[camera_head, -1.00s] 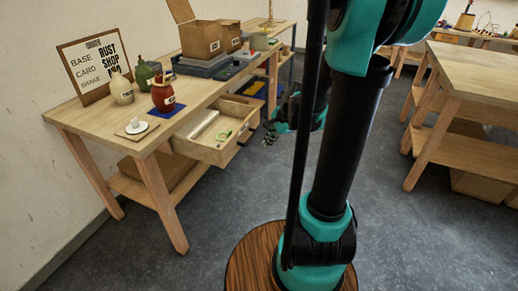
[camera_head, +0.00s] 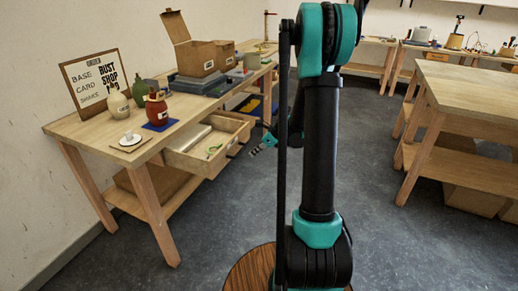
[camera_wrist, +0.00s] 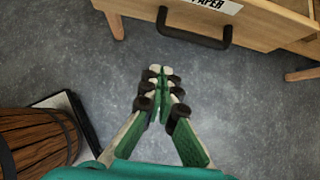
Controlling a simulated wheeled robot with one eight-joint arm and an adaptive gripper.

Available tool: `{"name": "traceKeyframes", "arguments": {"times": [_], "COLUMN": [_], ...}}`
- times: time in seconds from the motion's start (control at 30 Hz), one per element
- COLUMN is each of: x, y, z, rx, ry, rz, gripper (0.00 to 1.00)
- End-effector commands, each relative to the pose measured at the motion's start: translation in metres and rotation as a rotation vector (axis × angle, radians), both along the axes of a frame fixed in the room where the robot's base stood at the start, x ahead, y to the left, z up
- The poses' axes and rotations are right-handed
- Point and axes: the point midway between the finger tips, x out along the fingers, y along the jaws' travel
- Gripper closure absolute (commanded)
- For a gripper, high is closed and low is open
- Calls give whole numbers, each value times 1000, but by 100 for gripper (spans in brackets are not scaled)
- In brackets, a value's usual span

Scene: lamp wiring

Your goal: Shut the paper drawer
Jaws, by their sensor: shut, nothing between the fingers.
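The paper drawer (camera_head: 187,160) is a pale wooden drawer. It stands open, pulled out from under the front of the workbench, in the head view. Inside are a pale stack (camera_head: 190,138) and a small green item (camera_head: 214,150). In the wrist view its front (camera_wrist: 265,24) crosses the top, with a label reading PAPER and a dark bar handle (camera_wrist: 193,39). My gripper (camera_wrist: 160,70) is shut and empty, with bare floor below it, apart from the handle. In the head view my gripper (camera_head: 258,150) is just right of the drawer front.
The workbench (camera_head: 85,128) holds a sign (camera_head: 93,82), a red jar (camera_head: 156,108), other jars and an open cardboard box (camera_head: 196,58). A second table (camera_head: 465,90) stands at right. A wooden barrel-like shape (camera_wrist: 35,145) shows lower left in the wrist view.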

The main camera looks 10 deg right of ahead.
Motion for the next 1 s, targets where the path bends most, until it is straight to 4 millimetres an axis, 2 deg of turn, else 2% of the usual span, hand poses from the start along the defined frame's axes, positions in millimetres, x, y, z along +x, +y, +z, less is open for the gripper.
{"name": "traceKeyframes", "arguments": {"times": [0.23,0.5,1.0], "x": [16,33,37], "y": [23,48,52], "z": [-33,-37,-38], "rx": [-1,-1,-2], "ry": [0,0,-1], "rz": [3,3,0], "gripper": [100,100,100]}}
